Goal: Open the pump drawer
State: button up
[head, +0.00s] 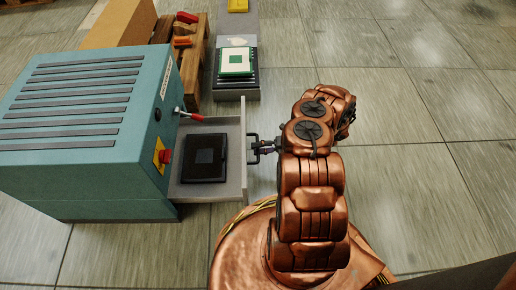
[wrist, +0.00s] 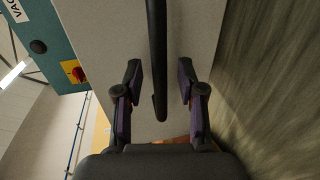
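The pump drawer (head: 237,165) is a grey tray pulled out of the right side of the teal machine (head: 88,165). A black box (head: 204,158) lies inside it. The drawer's dark handle (head: 253,147) is on its front face. My gripper (head: 262,147) is at the handle. In the wrist view, my gripper (wrist: 160,88) is open, with a finger on each side of the dark handle bar (wrist: 157,60) and visible gaps to both. The grey drawer front (wrist: 100,35) lies behind the bar.
A red-tipped lever (head: 190,116) and a red knob on a yellow plate (head: 163,155) are on the machine. A wooden pallet (head: 195,65) and a grey bench with a green-and-white block (head: 236,62) stand behind the drawer. The tiled floor (head: 420,130) at right is clear.

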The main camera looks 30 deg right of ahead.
jog(key=v, duration=1.1)
jog(key=shift+s+d, duration=0.2)
jog(key=shift+d, duration=0.05)
jog(key=shift+r, duration=0.15)
